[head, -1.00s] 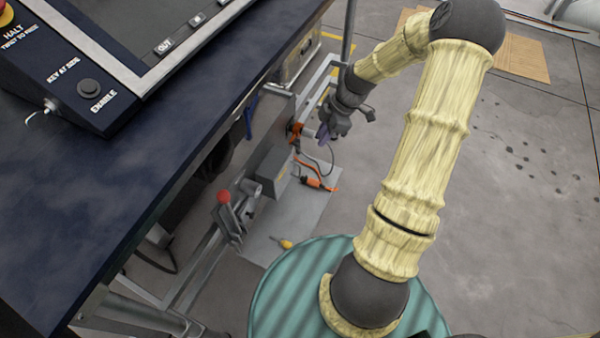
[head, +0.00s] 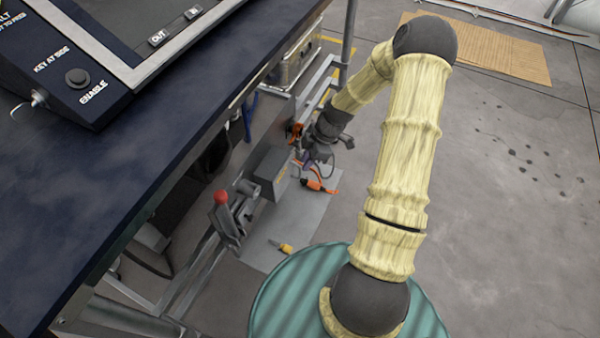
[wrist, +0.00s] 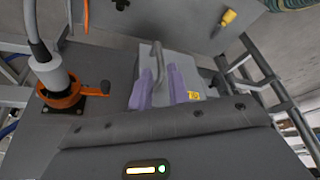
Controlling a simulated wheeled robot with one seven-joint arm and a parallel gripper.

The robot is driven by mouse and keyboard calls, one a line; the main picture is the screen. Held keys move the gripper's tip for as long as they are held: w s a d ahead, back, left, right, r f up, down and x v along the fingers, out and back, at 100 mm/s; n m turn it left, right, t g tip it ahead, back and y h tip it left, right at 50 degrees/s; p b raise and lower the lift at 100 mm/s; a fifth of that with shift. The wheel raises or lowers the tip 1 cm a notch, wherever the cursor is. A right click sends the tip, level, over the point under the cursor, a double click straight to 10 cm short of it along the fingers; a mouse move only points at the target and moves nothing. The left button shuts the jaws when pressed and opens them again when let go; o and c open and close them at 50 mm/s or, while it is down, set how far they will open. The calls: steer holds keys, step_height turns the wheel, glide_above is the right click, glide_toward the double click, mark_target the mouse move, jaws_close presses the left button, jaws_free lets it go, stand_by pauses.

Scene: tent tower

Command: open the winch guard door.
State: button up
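A grey box (head: 272,165), which looks like the winch guard, sits on the frame beside the table in the head view. In the wrist view, a light grey panel with a yellow label (wrist: 193,95) and an upright bar handle (wrist: 157,62) shows ahead; I take it for the guard door, and it looks shut. My gripper (head: 308,164) is close to the right end of the box. Its two lavender fingers (wrist: 161,88) are apart in the wrist view, with the handle between them in the picture. I cannot tell whether they touch it.
An orange connector with a cable (wrist: 60,92) is close on the left in the wrist view. A red-knobbed lever (head: 221,198), a yellow-handled tool (head: 281,246) and an orange tool (head: 318,186) are nearby. The dark tabletop (head: 150,150) overhangs at left.

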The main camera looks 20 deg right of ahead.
mark_target(300, 176)
steer(key=b+x, duration=0.1)
steer(key=x, duration=0.4)
steer(key=shift+f, duration=0.35)
jaws_close()
